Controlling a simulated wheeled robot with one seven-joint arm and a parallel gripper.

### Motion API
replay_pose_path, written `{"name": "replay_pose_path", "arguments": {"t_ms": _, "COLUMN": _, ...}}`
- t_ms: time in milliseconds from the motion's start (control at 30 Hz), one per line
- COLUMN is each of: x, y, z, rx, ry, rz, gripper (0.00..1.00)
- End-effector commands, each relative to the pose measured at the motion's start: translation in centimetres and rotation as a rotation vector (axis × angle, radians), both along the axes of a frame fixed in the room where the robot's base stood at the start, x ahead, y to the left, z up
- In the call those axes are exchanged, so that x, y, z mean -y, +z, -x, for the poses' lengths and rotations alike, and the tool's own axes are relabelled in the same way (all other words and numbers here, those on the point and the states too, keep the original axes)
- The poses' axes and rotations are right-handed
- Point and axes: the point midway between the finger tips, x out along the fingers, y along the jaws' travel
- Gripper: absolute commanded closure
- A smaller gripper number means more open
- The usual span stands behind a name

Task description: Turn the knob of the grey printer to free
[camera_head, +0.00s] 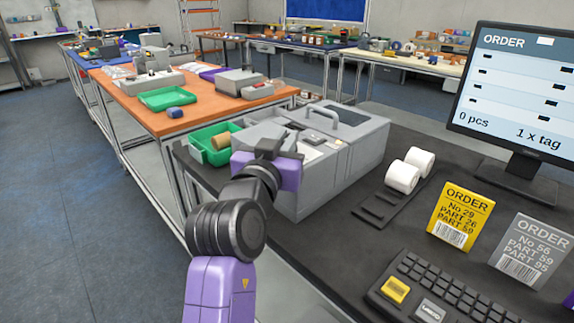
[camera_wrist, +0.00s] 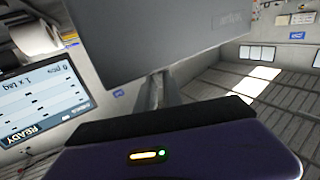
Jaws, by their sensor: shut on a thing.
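The grey printer (camera_head: 345,160), with a handle on its lid, stands on the dark bench in the head view. My gripper (camera_head: 280,150) is at its near left side, partly covering it. In the wrist view a large grey body (camera_wrist: 150,35), which looks like the printer, fills the top. My gripper's fingers (camera_wrist: 158,88) reach up to its lower edge, close together and shut on the knob. The knob itself is hidden, and its setting cannot be read.
A green bin (camera_head: 207,157) stands left of the printer. White rolls (camera_head: 403,174), a yellow order card (camera_head: 459,218), a grey order card (camera_head: 530,250), a keyboard (camera_head: 450,290) and a monitor (camera_head: 515,90) are to the right. An orange-topped table (camera_head: 130,92) stands behind.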

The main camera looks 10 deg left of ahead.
Motion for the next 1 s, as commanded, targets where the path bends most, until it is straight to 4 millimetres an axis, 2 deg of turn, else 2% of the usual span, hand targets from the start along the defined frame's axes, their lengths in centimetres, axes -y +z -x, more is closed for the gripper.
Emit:
{"name": "replay_pose_path", "arguments": {"t_ms": 33, "x": -0.03, "y": -1.1, "z": -0.07, "rx": -0.002, "ry": -0.02, "rz": -0.001, "gripper": 1.0}}
{"name": "replay_pose_path", "arguments": {"t_ms": 1000, "x": -0.58, "y": -0.31, "z": -0.37, "rx": -0.005, "ry": -0.448, "rz": 0.004, "gripper": 1.0}}
